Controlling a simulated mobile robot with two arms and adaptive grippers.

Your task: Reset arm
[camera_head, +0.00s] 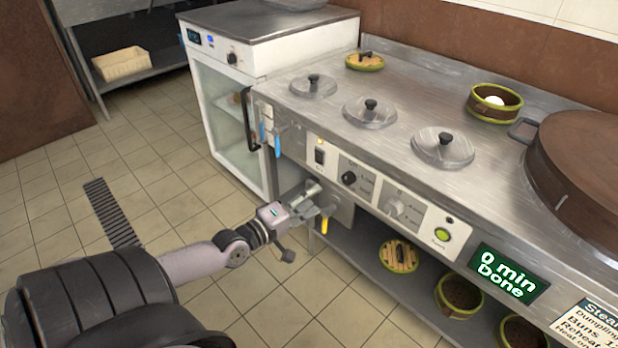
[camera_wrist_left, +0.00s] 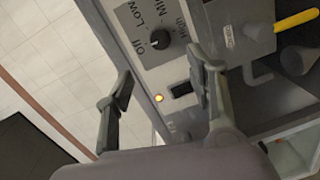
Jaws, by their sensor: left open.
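My left arm reaches in from the lower left in the head view. My left gripper (camera_head: 316,199) hangs in front of the steamer counter's front panel, below the black knob (camera_head: 349,178). In the left wrist view the two fingers of the left gripper (camera_wrist_left: 165,92) stand apart with nothing between them. The panel with a knob (camera_wrist_left: 160,39), a small lit orange lamp (camera_wrist_left: 159,98) and a dark switch (camera_wrist_left: 181,89) shows beyond the fingers. My right gripper is in neither view.
The steel counter (camera_head: 300,105) holds several lidded pots, a small steamer basket (camera_head: 494,102) and a large brown lid (camera_head: 582,175). A yellow-handled valve (camera_head: 324,226) is close to the left gripper. A display (camera_head: 508,275) reads "0 min Done". Tiled floor (camera_head: 150,190) lies open at left.

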